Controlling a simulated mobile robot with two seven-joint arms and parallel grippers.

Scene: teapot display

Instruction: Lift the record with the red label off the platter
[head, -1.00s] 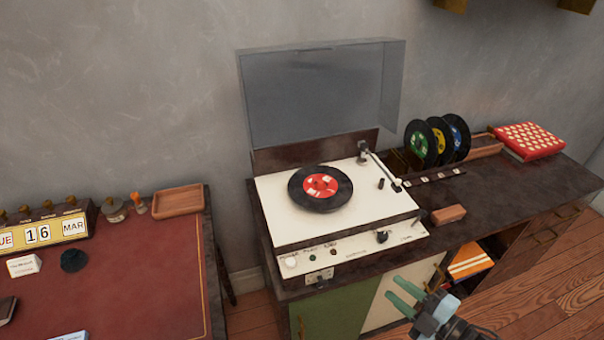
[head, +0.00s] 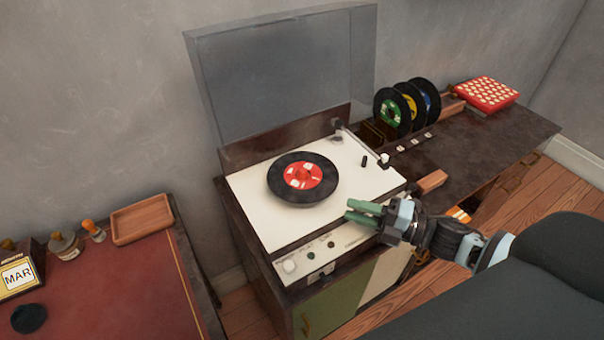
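The black record with the red label (head: 302,178) lies flat on the platter of the white turntable (head: 262,221), in the middle of the head view. The platter under it is hidden. The tonearm (head: 362,143) rests off to the right, clear of the record. My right gripper (head: 352,214) is over the front right part of the turntable, to the right of and nearer than the record, and apart from it. Its two green fingers point left and show a narrow gap with nothing visible between them. My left gripper is not in view.
The clear lid (head: 285,75) stands open behind the turntable. Several records stand in a rack (head: 372,134) to the right, with a wooden block (head: 431,181) nearer. A red patterned box (head: 486,95) sits farther right. A red-topped desk (head: 110,275) is at the left.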

